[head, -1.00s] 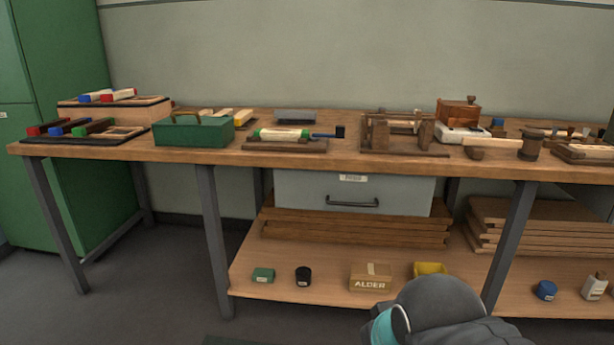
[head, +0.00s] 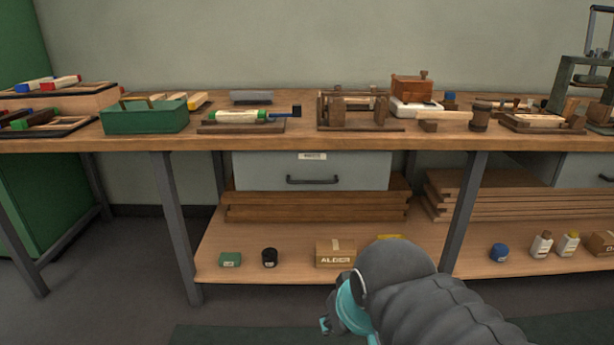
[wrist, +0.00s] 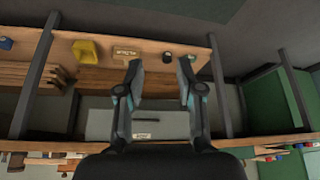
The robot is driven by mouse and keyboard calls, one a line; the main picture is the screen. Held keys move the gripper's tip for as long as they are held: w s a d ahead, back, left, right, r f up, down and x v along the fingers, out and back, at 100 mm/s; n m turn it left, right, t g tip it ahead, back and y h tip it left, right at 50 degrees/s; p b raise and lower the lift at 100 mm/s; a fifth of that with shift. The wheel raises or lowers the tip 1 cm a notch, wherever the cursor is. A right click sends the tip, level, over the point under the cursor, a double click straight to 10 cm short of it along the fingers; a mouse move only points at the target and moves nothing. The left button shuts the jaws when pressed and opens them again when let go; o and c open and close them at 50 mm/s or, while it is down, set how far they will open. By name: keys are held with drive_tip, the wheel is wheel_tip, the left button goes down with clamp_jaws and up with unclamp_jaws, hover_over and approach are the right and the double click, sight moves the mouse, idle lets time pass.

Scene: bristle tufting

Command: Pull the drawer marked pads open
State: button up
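A grey drawer (head: 255,173) hangs under the bench top, with a dark bar handle (head: 313,180) and a small white label (head: 312,156) too small to read. It looks shut. In the wrist view the drawer (wrist: 98,125) appears upside down, its handle (wrist: 152,121) beyond the fingers. A second grey drawer (head: 585,170) is partly in view at the right; its label is not visible. My gripper (wrist: 160,77) is open and empty, its fingers apart in front of the drawer and touching nothing visible. In the head view my arm mostly hides it.
The wooden bench top (head: 280,143) holds a green box (head: 145,120), jigs and tools. Below, stacked boards (head: 315,205) and a shelf (head: 215,262) with an ALDER box (head: 335,253) and jars. Grey legs (head: 467,215) flank the drawer. Space before the drawer front looks clear.

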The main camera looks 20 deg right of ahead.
sight(315, 183)
drive_tip(key=w+d+f+n+t+h, duration=0.15)
drive_tip(key=w+d+f, duration=0.35)
drive_tip(key=w+d, duration=0.9)
drive_tip(key=w+d+f+n+t+h, duration=0.1)
drive_tip(key=w+d+f+n+h, duration=0.3)
drive_tip(key=w+d, duration=1.05)
drive_tip(key=w+n+t+y, duration=0.5)
drive_tip(key=w+n, duration=0.3)
drive_tip(key=w, duration=0.1)
drive_tip(key=a+r+n+t+y, duration=0.2)
drive_tip(key=a+r+n+y, duration=0.65)
drive_tip(key=a, duration=0.25)
drive_tip(key=shift+n+g, duration=0.25)
drive_tip(key=shift+n, duration=0.05)
drive_tip(key=x, duration=0.9)
drive_tip(key=f+x, duration=0.1)
drive_tip(key=x, duration=0.4)
drive_tip(key=shift+d, duration=0.2)
clamp_jaws()
